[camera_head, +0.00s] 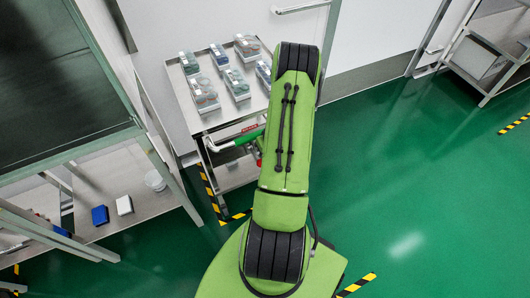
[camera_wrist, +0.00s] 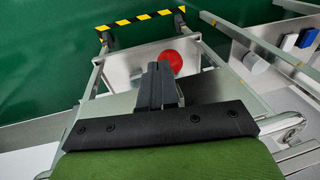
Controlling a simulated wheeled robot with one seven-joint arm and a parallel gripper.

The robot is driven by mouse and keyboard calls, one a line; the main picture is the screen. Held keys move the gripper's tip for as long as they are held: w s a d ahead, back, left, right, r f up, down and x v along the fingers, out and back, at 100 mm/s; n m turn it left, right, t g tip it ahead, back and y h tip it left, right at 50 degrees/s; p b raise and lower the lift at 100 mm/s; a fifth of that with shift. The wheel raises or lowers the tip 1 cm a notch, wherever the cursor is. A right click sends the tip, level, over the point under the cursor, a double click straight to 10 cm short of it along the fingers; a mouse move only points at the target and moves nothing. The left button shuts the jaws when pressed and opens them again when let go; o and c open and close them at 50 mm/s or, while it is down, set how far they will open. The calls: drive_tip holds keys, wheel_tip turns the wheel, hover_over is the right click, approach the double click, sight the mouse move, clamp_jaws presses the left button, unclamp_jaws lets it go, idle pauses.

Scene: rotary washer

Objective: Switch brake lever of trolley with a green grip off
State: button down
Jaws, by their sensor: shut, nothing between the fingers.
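The trolley (camera_head: 207,122) stands left of my arm in the head view, its handle at the front with a green grip (camera_head: 243,139). A small red part (camera_head: 258,161) shows below the grip, partly behind my arm. In the wrist view, my gripper (camera_wrist: 160,70) is shut and empty, its dark fingers pointing at the trolley's front. A red round piece (camera_wrist: 173,61) shows just beyond and right of the fingertips; I cannot tell whether they touch. Chrome handle tubing (camera_wrist: 288,126) shows beside my gripper. The head view hides my gripper behind my arm.
Several bagged items (camera_head: 204,91) lie on the trolley top. A bench at the left has a shelf with a blue box (camera_head: 100,215) and a white box (camera_head: 124,205). Yellow-black tape (camera_head: 208,184) marks the floor. The green floor (camera_head: 420,190) at the right is clear.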

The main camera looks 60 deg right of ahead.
wheel_tip(320, 180, down, 12)
drive_tip(key=s+a+b, duration=0.1)
drive_tip(key=b, duration=0.9)
drive_tip(key=shift+s, duration=0.35)
drive_tip(key=shift+f, duration=0.1)
idle(1.0)
